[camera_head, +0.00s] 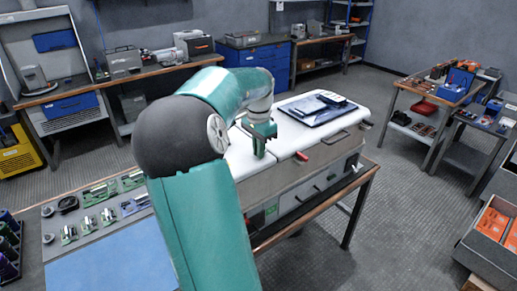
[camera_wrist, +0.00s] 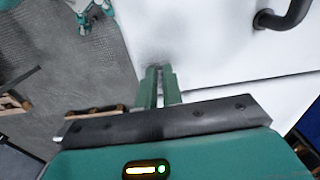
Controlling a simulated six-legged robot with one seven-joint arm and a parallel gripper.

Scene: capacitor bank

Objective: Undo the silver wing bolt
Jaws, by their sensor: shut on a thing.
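My gripper (camera_head: 259,151) points down at the white top of the capacitor bank cabinet (camera_head: 290,136), near its left part. In the wrist view the green fingers of my gripper (camera_wrist: 159,70) are nearly together, with a narrow gap, and their tips meet the white surface (camera_wrist: 215,60). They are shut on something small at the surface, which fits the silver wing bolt. The bolt itself is hidden by the fingertips in both views, so I cannot see its wings or how far it is turned.
A dark tablet-like panel (camera_head: 318,108) lies on the cabinet top. A red part (camera_head: 302,156) and a dark handle (camera_head: 336,138) are on its front edge. A black handle (camera_wrist: 287,14) rises at upper right in the wrist view. A tool bench (camera_head: 95,215) stands at left.

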